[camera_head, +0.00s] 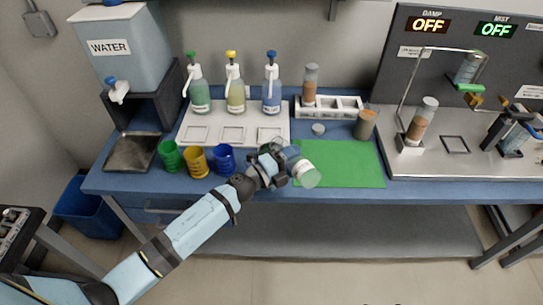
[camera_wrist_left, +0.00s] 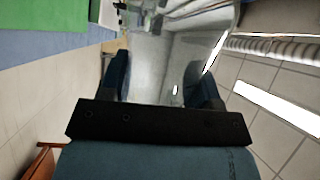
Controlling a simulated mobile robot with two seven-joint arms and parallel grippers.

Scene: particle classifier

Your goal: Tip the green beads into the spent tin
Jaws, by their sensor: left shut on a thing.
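My left gripper (camera_head: 284,160) is shut around a clear jar (camera_head: 306,173), held tilted over the front left part of the green mat (camera_head: 350,165). The jar's pale round end points down and right. In the left wrist view the clear jar (camera_wrist_left: 165,60) sits between the two dark fingers and looks see-through. I cannot make out green beads in it. A brownish cylindrical container (camera_head: 366,123) stands at the mat's back right edge, apart from the jar; I cannot tell whether it is the spent tin. My right gripper is out of view.
Green (camera_head: 170,155), yellow (camera_head: 195,161) and blue (camera_head: 223,159) cups stand left of my gripper. Pump bottles (camera_head: 235,90) and a white rack (camera_head: 340,106) stand behind. A small round lid (camera_head: 318,129) lies behind the mat. A metal tray (camera_head: 455,165) with apparatus is at right.

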